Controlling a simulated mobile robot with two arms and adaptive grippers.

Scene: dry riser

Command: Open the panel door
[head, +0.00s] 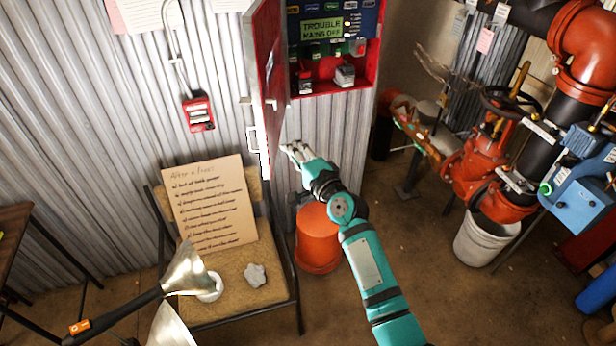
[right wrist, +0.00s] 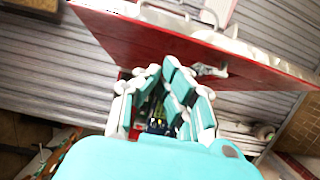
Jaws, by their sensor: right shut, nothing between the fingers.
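The red panel door (head: 268,75) is swung well open. It stands out from the red wall cabinet (head: 352,80), hinged on the cabinet's left, and I see it nearly edge-on. A pale handle (head: 253,140) shows at its lower left. My right gripper (head: 295,150) is shut and empty, just right of the door's lower end, below the cabinet. In the right wrist view, its teal and white fingers (right wrist: 168,100) are bunched close to the red door (right wrist: 190,50); I cannot tell whether they touch it. My left gripper is not in view.
Red valves and pipes (head: 478,160) and a white bucket (head: 487,238) crowd the right.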

